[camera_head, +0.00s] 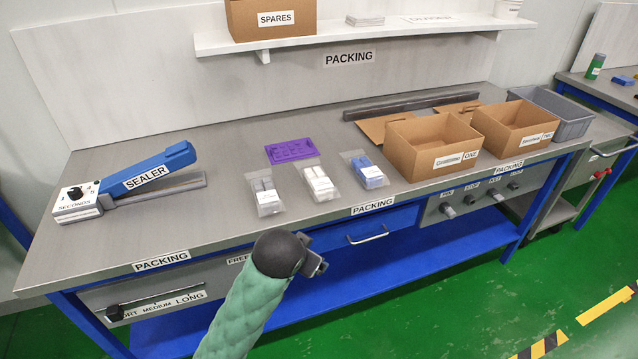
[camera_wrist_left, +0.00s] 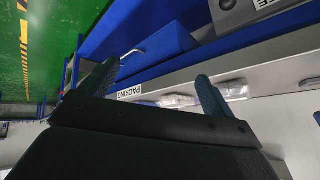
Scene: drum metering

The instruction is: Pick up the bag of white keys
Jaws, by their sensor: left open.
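Three clear bags lie in a row on the grey bench. The left bag (camera_head: 265,196) holds pale grey-white pieces, the middle bag (camera_head: 320,184) holds white or cream pieces, and the right bag (camera_head: 369,172) holds blue pieces. I cannot tell for sure which of the two pale bags holds the white keys. My left gripper (camera_head: 314,256) is in front of the bench edge, apart from the bags. Its two fingers are spread and empty in the left wrist view (camera_wrist_left: 155,92), where bags (camera_wrist_left: 178,101) show small beyond them. My right gripper is not in view.
A purple tray (camera_head: 291,150) lies behind the bags. A blue sealer (camera_head: 155,172) stands at left. Two cardboard boxes (camera_head: 432,167) and a grey crate (camera_head: 577,128) stand at right. The bench front has a blue drawer (camera_head: 368,236). A shelf (camera_head: 370,34) runs above.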

